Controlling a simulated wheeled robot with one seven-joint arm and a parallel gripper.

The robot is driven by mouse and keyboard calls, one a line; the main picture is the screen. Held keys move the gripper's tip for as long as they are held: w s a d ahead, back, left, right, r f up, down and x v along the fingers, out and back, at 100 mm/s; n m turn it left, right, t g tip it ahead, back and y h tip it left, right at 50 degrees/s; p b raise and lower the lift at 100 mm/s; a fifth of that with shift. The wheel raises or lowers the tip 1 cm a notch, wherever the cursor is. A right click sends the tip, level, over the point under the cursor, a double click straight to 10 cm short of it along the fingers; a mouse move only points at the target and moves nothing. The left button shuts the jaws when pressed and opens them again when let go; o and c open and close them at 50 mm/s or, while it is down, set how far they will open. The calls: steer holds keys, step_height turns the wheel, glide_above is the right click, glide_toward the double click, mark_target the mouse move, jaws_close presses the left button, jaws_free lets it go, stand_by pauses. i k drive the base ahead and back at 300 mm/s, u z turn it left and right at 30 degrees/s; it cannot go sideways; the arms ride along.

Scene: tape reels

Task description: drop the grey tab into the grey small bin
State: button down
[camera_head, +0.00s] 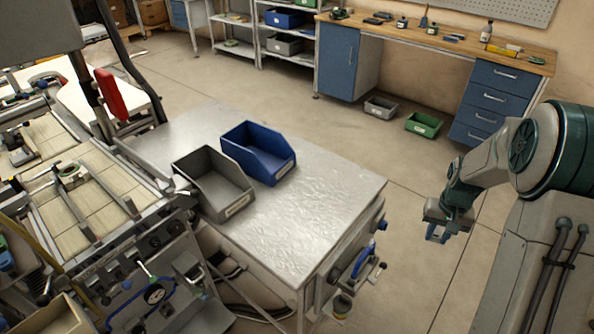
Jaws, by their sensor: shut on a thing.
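The grey small bin (236,199) stands open-topped on the metal table, its low front facing the lower right. I see nothing inside it from here. My gripper (437,236) hangs pointing down over the floor, right of the table and well apart from the bin. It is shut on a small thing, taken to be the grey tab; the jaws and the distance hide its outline. No other grey tab shows on the table.
A blue bin (262,160) stands right behind the grey one. The metal table's (300,215) right part is bare. A machine (90,200) with rails crowds the left. A grey bin (380,107) and a green bin (424,124) sit on the floor by the workbench (440,45).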

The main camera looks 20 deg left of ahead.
mark_target(222, 191)
steer(key=z, duration=0.15)
steer(key=k, duration=1.1)
steer(key=u, duration=1.35)
steer(key=i, duration=1)
